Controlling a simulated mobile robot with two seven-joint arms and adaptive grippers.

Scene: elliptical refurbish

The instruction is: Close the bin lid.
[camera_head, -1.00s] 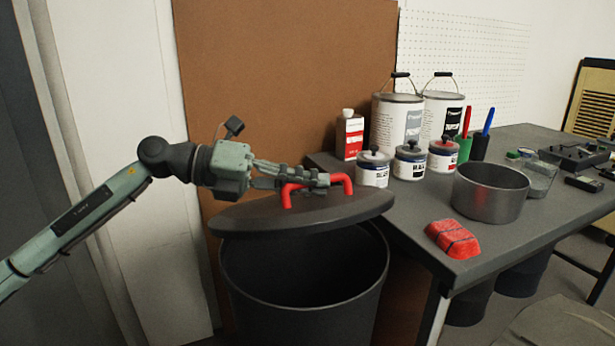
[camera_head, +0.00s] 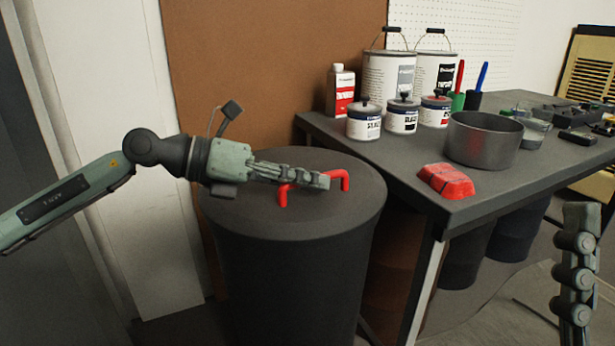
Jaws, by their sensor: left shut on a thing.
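The dark grey bin (camera_head: 292,285) stands in front of the brown board, left of the table. Its round lid (camera_head: 255,212) lies flat over the bin's mouth, and no opening shows. A red handle (camera_head: 344,180) stands up from the lid. My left gripper (camera_head: 318,180) reaches in from the left, low over the lid, and is shut on the red handle. The fingers hide the middle of the handle. My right gripper (camera_head: 577,265) shows in part at the lower right, away from the bin; its jaw state is unclear.
The dark table (camera_head: 400,165) stands close to the bin's right side. It bears a red block (camera_head: 446,181), a metal pot (camera_head: 484,140), paint cans (camera_head: 387,78), small jars (camera_head: 364,122) and a red and white bottle (camera_head: 341,92). The brown board (camera_head: 270,60) stands behind the bin.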

